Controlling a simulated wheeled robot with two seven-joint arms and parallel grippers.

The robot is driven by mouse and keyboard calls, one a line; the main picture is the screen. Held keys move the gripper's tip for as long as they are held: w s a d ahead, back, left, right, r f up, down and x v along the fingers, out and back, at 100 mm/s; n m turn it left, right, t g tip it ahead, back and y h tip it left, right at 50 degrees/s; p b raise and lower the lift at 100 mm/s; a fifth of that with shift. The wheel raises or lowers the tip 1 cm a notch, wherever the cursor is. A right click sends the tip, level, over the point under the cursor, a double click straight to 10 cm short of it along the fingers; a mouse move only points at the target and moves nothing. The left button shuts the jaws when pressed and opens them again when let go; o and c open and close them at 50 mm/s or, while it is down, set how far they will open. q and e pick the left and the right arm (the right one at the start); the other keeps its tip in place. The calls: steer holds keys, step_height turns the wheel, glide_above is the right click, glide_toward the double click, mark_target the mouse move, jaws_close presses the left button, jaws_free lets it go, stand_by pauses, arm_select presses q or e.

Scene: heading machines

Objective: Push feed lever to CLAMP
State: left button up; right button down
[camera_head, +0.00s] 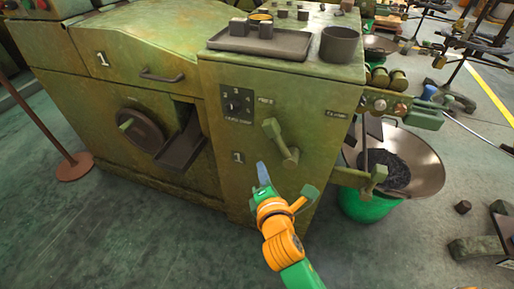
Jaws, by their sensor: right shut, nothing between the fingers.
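The green feed lever (281,142) sits on the front panel of the green machine, below and right of a black dial. One end is up and left, the other down and right. A small label, too blurred to read surely, is at its upper left, and another is to its right near the panel's edge. My right gripper (262,174) is shut and empty, with its blue-grey tip pointing up in front of the panel. It appears left of and below the lever, apart from it in the picture. My left gripper is out of view.
A dark tray (258,42) and a dark cup (339,44) stand on the machine top. A black dial (237,102) is on the panel. A chute (182,146) juts out at the left. A wide metal bowl (420,165) on a green bucket (366,205) stands right. The floor at lower left is clear.

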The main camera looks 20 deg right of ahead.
mark_target(282, 141)
steer(key=w+d, duration=0.5)
steer(key=w, duration=0.3)
steer(key=shift+f, duration=0.3)
stand_by(0.4)
